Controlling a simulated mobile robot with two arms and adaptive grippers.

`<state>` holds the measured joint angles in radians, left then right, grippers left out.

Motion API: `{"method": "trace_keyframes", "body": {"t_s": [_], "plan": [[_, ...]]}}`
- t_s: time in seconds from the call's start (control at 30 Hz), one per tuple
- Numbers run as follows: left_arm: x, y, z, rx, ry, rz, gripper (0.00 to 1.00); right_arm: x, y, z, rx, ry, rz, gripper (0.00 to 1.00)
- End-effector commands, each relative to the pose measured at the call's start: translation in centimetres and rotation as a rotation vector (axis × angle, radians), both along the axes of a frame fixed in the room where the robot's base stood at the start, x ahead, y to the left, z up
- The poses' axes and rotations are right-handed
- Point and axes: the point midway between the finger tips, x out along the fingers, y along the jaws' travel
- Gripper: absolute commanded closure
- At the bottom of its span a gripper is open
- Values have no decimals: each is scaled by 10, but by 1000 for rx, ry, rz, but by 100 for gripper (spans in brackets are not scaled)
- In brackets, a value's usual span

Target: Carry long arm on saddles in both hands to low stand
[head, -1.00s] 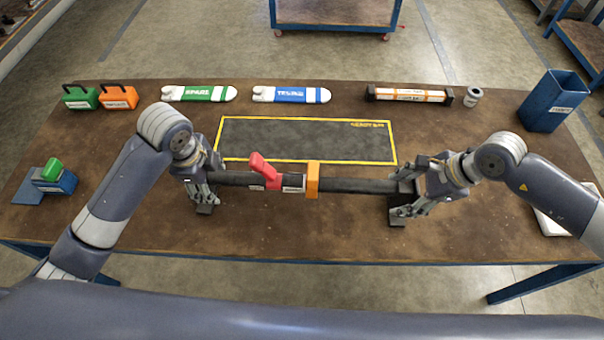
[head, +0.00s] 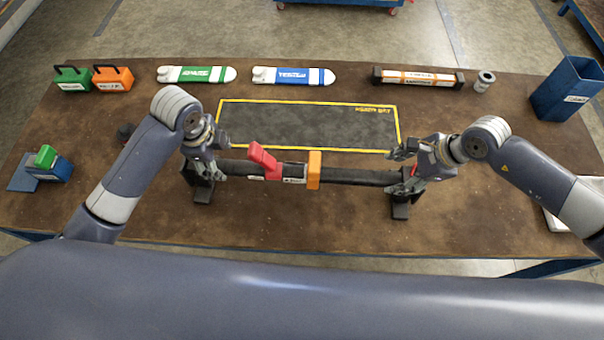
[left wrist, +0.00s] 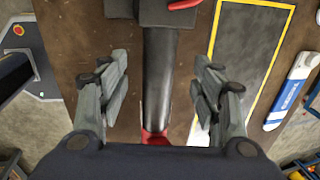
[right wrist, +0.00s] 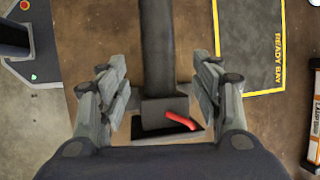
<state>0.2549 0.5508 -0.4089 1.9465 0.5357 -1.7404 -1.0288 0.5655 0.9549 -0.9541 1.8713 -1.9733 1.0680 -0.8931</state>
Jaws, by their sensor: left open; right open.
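The long arm (head: 345,175) is a dark tube with a red folding piece (head: 263,160) and an orange collar (head: 314,170). It lies level across a left black saddle (head: 203,192) and a right black saddle (head: 401,208). My left gripper (head: 205,170) is open near the left end. In the left wrist view the tube (left wrist: 159,75) runs between its spread fingers, with clear gaps. My right gripper (head: 398,168) is open by the right saddle. The right wrist view shows the tube (right wrist: 157,45) and a red lever (right wrist: 180,121) between its fingers. I cannot identify the low stand.
A yellow-edged dark mat (head: 300,125) lies empty behind the arm. Green- and blue-banded white parts (head: 196,74), an orange-and-white bar (head: 417,78) and a blue bin (head: 568,90) line the back. A blue-framed cart (head: 345,3) stands beyond the table.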

Motion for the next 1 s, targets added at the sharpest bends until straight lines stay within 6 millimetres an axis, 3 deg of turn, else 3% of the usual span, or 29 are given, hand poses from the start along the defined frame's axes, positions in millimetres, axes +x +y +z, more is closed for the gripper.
{"method": "trace_keyframes", "body": {"t_s": [0.1,0.33,0.5,0.8,0.87,1.0], "plan": [[3,0,-23,0,5,1,41,3,10,-22,1,4,0,41],[10,-1,-55,-1,4,0,41,10,22,-51,1,1,1,41],[12,0,-65,1,2,-2,41,11,25,-60,0,1,-1,41],[12,0,-67,0,0,-2,41,12,26,-62,-1,1,0,41],[13,0,-67,0,0,-2,52,12,26,-62,0,1,0,52],[13,0,-66,0,0,-2,84,12,26,-62,0,1,0,84]]}}
